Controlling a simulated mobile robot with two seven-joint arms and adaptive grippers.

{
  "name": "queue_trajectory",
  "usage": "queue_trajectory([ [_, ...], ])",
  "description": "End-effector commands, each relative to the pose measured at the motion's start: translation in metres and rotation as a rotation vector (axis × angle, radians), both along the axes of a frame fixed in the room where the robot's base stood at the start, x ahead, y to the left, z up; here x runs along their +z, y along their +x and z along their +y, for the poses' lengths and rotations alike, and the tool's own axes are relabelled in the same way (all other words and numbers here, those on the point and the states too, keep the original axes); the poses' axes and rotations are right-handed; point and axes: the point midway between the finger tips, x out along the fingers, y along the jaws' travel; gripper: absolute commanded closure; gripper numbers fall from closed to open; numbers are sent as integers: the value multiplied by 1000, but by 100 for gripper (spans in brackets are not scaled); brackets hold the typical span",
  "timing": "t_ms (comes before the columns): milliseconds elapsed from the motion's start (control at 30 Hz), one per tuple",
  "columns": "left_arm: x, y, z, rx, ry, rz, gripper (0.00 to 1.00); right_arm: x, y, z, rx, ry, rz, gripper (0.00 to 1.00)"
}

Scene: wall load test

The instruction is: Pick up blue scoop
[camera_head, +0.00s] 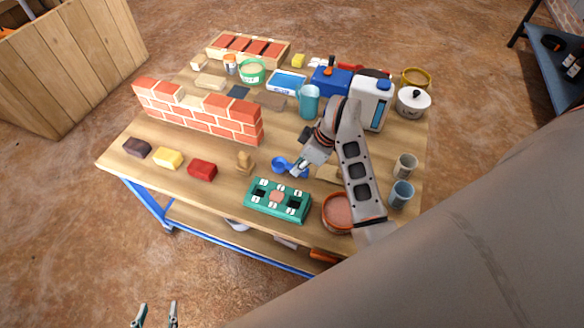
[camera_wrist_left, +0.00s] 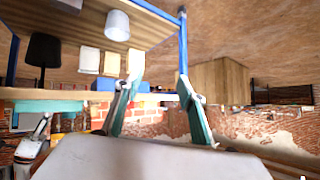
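The blue scoop (camera_head: 281,164) lies on the wooden workbench near its front, just behind a teal block tray in the head view. My right gripper (camera_head: 299,170) is down at the scoop, with its fingertips at the scoop's right part. The fingers overlap the scoop, so I cannot tell whether they are closed on it. My left gripper (camera_head: 156,314) is far from the scoop, low in front of the bench. It is open and empty, and its two spread teal fingers also show in the left wrist view (camera_wrist_left: 157,88).
A brick wall (camera_head: 205,117) is behind. A terracotta bowl (camera_head: 337,212) and cups (camera_head: 401,194) are at right. Bench space between wall and scoop is clear.

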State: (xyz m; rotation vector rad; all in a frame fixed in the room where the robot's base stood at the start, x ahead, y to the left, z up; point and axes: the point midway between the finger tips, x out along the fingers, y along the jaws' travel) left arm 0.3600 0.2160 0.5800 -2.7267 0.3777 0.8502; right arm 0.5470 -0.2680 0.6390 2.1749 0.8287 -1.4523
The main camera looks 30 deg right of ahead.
Motion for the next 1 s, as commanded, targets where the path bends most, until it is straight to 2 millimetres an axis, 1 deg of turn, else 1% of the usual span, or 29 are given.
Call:
queue_trajectory([
  [367,-5,-4,-1,-1,0,10,60,1,0,0,0,0,0,100],
  [467,-3,-4,-1,-1,0,10,60,6,0,0,0,0,-1,100],
  [567,1,-2,-1,-1,-2,4,60,16,1,0,0,-1,-4,100],
  [667,8,1,-2,-1,-8,-5,60,31,1,0,0,0,-5,100],
  [767,16,3,-4,1,-15,-13,60,50,2,0,0,-1,-7,100],
  [900,26,4,-6,1,-26,-19,60,81,2,0,-1,0,-8,100],
  [1000,28,1,-9,1,-33,-10,60,104,2,0,0,-1,-9,100],
])
